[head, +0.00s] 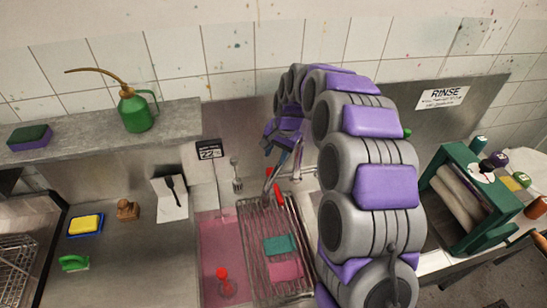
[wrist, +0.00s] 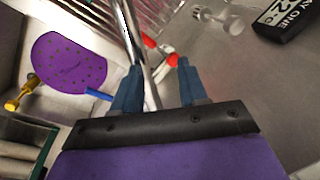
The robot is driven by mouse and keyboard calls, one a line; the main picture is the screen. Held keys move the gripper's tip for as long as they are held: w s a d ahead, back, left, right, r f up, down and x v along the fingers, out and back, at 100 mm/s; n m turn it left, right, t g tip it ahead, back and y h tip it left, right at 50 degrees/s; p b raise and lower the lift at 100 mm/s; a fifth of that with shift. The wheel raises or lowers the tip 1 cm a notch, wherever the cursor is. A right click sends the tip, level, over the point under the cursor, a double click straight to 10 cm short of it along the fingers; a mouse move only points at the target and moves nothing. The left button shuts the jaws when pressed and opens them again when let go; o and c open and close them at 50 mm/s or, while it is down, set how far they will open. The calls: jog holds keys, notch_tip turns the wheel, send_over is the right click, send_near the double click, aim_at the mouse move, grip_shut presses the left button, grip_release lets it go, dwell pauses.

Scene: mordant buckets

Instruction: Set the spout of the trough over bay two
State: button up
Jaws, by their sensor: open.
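The spout (wrist: 134,40) is a shiny metal tube that runs down between my gripper's fingers in the wrist view, close beside the left finger. In the head view the metal spout (head: 271,182) lies above the left basin and wire rack. My gripper (wrist: 158,78) has its two blue fingers apart, with the tube between them; I cannot tell whether either touches it. It also shows in the head view (head: 284,150). The bay one sign (head: 208,150) reads 22 and stands behind the pink-filled left bay (head: 218,240). Bay two is mostly hidden behind my arm.
A wire rack (head: 258,215) holds a teal and a pink cloth. A red-topped item (head: 223,273) stands in the pink bay. A speckled purple disc (wrist: 68,62) and a yellow-handled piece (wrist: 22,88) lie left in the wrist view. A green press (head: 465,200) stands at right.

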jog(key=d+f, duration=0.1)
jog(key=w+d+f, duration=0.1)
jog(key=d, duration=0.1)
jog(key=d+f, duration=0.1)
jog(key=shift+w+d, duration=0.15)
jog(key=shift+d, duration=0.25)
jog(key=a, duration=0.2)
jog(key=s+a, duration=0.1)
jog(key=a, duration=0.1)
jog(key=shift+s+r, duration=0.1)
jog(key=shift+r, duration=0.25)
jog(key=shift+c, duration=2.2)
jog(key=d, duration=0.2)
jog(key=shift+w+d+r, duration=0.1)
jog(key=shift+w+d, duration=0.1)
jog(key=shift+d, duration=0.1)
grip_shut()
jog(key=shift+a, duration=0.5)
